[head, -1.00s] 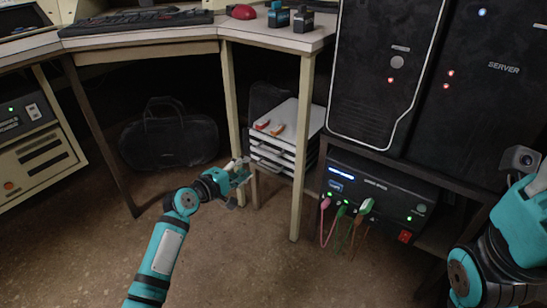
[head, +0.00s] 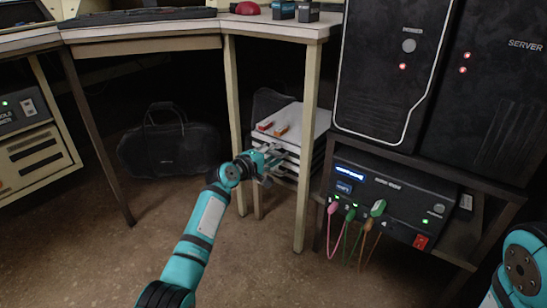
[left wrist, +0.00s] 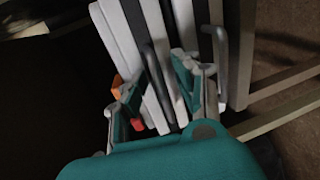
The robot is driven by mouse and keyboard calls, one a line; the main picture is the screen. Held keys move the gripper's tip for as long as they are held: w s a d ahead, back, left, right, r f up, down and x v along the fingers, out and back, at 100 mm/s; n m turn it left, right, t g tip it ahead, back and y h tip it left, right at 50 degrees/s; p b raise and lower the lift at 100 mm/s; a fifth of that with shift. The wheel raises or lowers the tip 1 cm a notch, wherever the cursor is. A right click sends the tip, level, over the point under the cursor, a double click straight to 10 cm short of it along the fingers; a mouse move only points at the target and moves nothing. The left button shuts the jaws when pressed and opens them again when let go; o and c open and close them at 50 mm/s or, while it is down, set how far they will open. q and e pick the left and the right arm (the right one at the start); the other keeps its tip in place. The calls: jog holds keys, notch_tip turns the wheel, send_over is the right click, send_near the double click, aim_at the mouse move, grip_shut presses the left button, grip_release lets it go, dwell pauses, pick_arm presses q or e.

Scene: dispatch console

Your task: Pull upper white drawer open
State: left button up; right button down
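The white drawer unit (head: 308,125) stands under the desk, with stacked white drawers and grey bar handles. My left gripper (head: 268,160) is at its front, in the upper part, and hides some of the drawer fronts. In the left wrist view the unit appears turned on its side, its top towards the left. There my left gripper (left wrist: 158,92) is open, with its fingers on either side of the upper drawer's handle (left wrist: 154,75). I cannot tell whether they touch it. A lower handle (left wrist: 219,65) lies outside the right finger. My right gripper is not in view.
Red (head: 264,125) and orange (head: 281,130) items lie on the unit's top. Desk legs (head: 304,150) stand close on both sides of it. A black bag (head: 168,148) lies on the floor at left. A device with cables (head: 385,200) is at right.

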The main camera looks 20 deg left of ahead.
pick_arm(q)
grip_shut()
dwell(0.5)
